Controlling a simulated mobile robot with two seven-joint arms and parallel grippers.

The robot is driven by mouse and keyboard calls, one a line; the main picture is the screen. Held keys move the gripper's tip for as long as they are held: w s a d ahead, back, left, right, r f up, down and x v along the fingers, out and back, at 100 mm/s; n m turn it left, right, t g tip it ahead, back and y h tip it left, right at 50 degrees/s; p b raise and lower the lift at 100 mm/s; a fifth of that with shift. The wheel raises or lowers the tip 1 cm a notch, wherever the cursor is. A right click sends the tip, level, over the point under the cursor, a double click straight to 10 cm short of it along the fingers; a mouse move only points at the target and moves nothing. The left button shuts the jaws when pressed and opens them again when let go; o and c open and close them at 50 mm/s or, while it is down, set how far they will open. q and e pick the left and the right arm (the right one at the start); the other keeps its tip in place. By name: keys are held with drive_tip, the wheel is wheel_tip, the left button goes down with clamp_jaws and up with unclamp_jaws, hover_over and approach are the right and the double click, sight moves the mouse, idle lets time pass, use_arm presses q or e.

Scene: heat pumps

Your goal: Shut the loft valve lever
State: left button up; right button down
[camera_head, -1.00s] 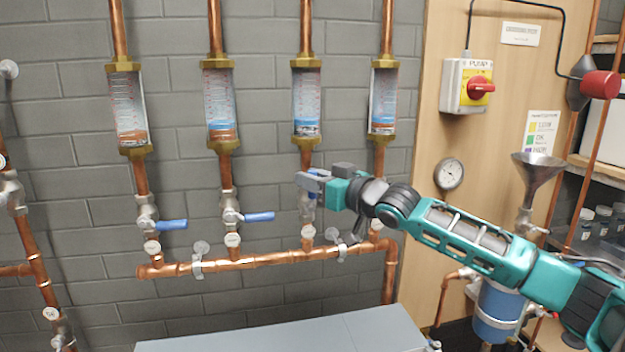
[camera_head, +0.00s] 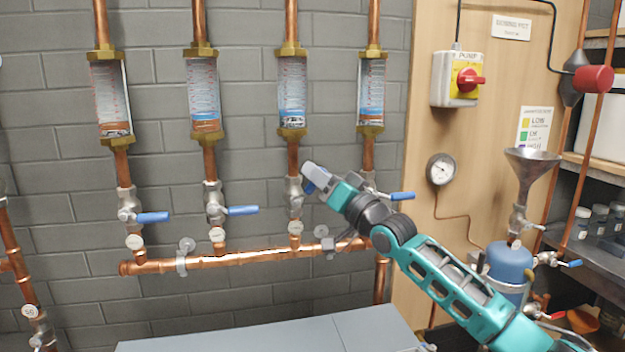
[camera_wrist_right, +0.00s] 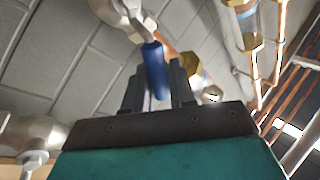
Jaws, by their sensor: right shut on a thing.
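Four valves with blue levers sit in a row under glass flow meters on copper pipes. My right gripper (camera_head: 310,178) is at the third valve (camera_head: 294,192) from the left, pointing up and left. It is shut on that valve's blue lever (camera_head: 309,187), mostly hidden behind the fingers in the head view. In the right wrist view the blue lever (camera_wrist_right: 154,68) lies between my two fingers (camera_wrist_right: 158,88). The other levers (camera_head: 152,217), (camera_head: 242,210), (camera_head: 402,196) stick out to the right. I cannot read which valve is labelled loft. My left gripper is not in view.
A copper manifold pipe (camera_head: 240,259) runs below the valves, with a grey box top (camera_head: 270,335) under it. My right forearm passes in front of the board at right, which holds a pump switch (camera_head: 460,78), a gauge (camera_head: 441,170) and a funnel (camera_head: 531,170).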

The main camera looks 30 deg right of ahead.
drive_tip(key=d+f+m+t+h+b, duration=0.3)
drive_tip(key=f+m+h, duration=0.3)
drive_tip(key=m+h, duration=0.5)
drive_tip(key=shift+s+m+h, duration=0.3)
drive_tip(key=shift+s+m, duration=0.1)
drive_tip(key=shift+m, duration=3.1)
drive_tip(key=shift+f, duration=0.15)
drive_tip(key=c, duration=1.1)
unclamp_jaws()
drive_tip(key=v, duration=0.7)
drive_tip(key=shift+s+b, duration=0.25)
drive_tip(key=shift+b, duration=0.1)
